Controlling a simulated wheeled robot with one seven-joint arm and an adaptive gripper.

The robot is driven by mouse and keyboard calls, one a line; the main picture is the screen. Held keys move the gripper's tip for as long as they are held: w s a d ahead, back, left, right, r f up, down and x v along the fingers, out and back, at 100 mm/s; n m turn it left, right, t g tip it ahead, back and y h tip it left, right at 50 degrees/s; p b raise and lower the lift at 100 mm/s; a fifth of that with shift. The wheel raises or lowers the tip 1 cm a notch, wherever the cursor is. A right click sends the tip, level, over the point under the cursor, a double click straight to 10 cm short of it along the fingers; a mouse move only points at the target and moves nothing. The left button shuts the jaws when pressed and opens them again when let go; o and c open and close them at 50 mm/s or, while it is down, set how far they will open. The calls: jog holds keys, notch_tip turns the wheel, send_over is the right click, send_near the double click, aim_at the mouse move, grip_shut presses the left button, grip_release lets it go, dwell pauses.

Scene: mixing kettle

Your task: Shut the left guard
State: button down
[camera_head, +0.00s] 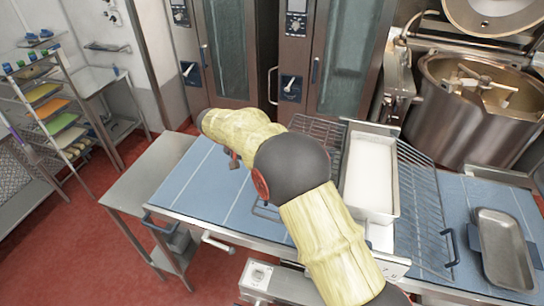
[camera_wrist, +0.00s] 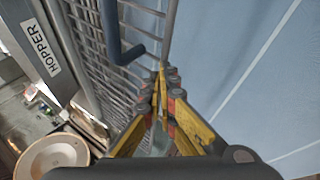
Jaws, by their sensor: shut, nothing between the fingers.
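The left guard (camera_head: 322,130) is a grey wire grid on the left side of the white hopper in the head view. My arm covers much of it, and I cannot tell its exact angle. In the wrist view the guard's wire grid (camera_wrist: 92,52) runs down the left half, with a dark blue handle (camera_wrist: 118,38) on it. My gripper (camera_wrist: 161,78) is shut and empty. Its fingertips show close to the guard's edge bar, right of and below the handle; I cannot tell whether they touch. In the head view my arm mostly hides the gripper.
The hopper tray (camera_head: 392,180) stands between the guards. A right wire guard (camera_head: 425,225) and a metal pan (camera_head: 503,248) lie to its right. The blue worktop (camera_head: 200,185) is clear at left. A steel kettle (camera_head: 450,120) stands at back right.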

notch_tip(320, 180, down, 11)
jog(key=g+h+b, duration=0.1)
jog(key=h+b, duration=0.3)
jog(key=shift+n+b, duration=0.3)
jog(key=shift+n, duration=0.1)
jog(key=shift+s+d+f+b, duration=0.1)
jog(key=shift+d+f+b, duration=0.25)
jog(key=shift+f, duration=0.35)
jog(key=shift+r, duration=0.1)
